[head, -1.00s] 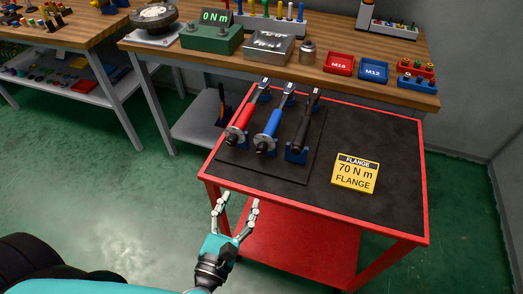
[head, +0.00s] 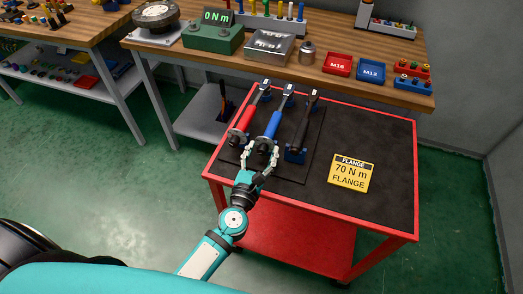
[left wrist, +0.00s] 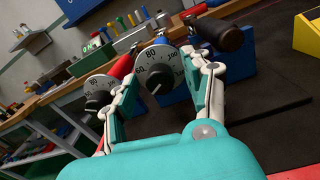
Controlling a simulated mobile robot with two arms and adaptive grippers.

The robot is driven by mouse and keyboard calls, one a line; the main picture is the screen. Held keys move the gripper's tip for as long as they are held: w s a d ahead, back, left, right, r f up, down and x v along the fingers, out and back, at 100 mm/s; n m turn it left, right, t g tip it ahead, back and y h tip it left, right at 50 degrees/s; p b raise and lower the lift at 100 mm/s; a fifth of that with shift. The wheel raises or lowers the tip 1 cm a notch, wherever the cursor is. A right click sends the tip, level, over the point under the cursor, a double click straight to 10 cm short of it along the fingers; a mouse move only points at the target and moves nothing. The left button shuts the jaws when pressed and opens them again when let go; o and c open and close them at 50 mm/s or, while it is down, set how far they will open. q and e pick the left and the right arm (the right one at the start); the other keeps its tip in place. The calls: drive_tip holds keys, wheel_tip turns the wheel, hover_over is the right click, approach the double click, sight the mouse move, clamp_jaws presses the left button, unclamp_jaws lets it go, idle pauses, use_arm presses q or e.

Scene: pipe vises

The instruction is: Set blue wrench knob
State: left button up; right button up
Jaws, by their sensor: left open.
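The blue wrench (head: 273,125) lies in its holder on the red cart, between a red wrench (head: 243,121) and a black wrench (head: 303,125). Its near end carries a round knob with a numbered dial (left wrist: 160,70) in the left wrist view. My left gripper (head: 261,154) is open at this near end, its fingertips on either side of the knob. In the left wrist view the open fingers (left wrist: 158,85) flank the dial; I cannot tell whether they touch it. The red wrench's dial (left wrist: 97,92) sits just outside the left finger. The right gripper is not in view.
A yellow card (head: 351,173) reading "FLANGE 70 N m" stands on the cart (head: 390,205), right of the wrenches. The cart top around it is clear. Behind is a wooden bench with a green display (head: 213,39) reading 0 N m and red and blue trays.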

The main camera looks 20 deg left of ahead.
use_arm(q)
drive_tip(key=shift+c, duration=0.3)
clamp_jaws()
drive_tip(key=shift+m, duration=0.4)
drive_tip(key=m+p, duration=0.1)
drive_tip(key=m, duration=0.2)
drive_tip(key=shift+m, duration=0.3)
drive_tip(key=m+p, duration=0.1)
drive_tip(key=m, duration=0.3)
drive_tip(key=shift+m, duration=0.3)
drive_tip(key=m+p, duration=0.1)
drive_tip(key=m, duration=0.3)
drive_tip(key=shift+m, duration=0.3)
drive_tip(key=shift+f+m+h+p, duration=0.15)
drive_tip(key=shift+m+p, duration=0.3)
drive_tip(key=shift+m, duration=0.7)
drive_tip(key=shift+m+h+p, duration=0.15)
drive_tip(key=shift+m+p, duration=0.25)
drive_tip(key=shift+m, duration=0.75)
